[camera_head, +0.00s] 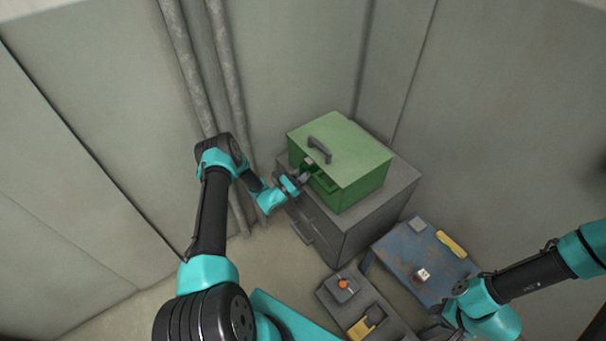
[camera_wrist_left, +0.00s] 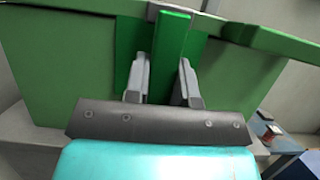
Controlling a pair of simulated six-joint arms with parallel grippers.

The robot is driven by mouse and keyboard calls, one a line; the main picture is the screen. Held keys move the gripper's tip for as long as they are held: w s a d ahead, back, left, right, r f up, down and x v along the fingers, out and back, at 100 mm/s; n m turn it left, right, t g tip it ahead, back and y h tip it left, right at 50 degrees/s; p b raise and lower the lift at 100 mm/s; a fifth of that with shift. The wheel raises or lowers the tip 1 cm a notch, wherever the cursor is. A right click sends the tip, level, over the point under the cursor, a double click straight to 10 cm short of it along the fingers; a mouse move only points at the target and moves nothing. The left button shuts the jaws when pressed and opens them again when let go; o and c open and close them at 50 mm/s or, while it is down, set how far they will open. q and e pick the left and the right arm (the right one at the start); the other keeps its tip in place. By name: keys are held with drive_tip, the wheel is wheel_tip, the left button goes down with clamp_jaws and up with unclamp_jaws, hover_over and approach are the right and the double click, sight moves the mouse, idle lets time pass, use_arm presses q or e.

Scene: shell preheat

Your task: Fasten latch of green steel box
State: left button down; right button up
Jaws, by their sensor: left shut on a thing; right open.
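The green steel box (camera_head: 362,190) sits on a grey cabinet, with its lid (camera_head: 345,135) and a dark handle (camera_head: 319,150) on top. The lid's edge overhangs the front, where darker green parts show beneath it. My left gripper (camera_head: 304,176) is at the box's front left. In the left wrist view, the left gripper (camera_wrist_left: 162,85) is shut on an upright green bar (camera_wrist_left: 171,50), which looks like the latch. Whether the latch is engaged cannot be told. My right gripper (camera_head: 437,332) is open at the bottom right, away from the box; its fingertips are partly hidden.
The grey cabinet (camera_head: 348,228) bears the box. A worn blue table (camera_head: 405,262) at right holds a yellow item (camera_head: 450,243) and a small white block (camera_head: 422,275). A grey panel (camera_head: 365,297) carries an orange knob (camera_head: 343,284) and yellow part (camera_head: 361,328). Pipes (camera_head: 190,70) run down the back wall.

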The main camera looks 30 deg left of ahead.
use_arm(q)
drive_tip(key=c, duration=1)
unclamp_jaws()
drive_tip(key=shift+o, duration=0.2)
drive_tip(key=v, duration=1.7)
drive_tip(key=shift+s+f, duration=0.2)
drive_tip(key=shift+d, duration=0.1)
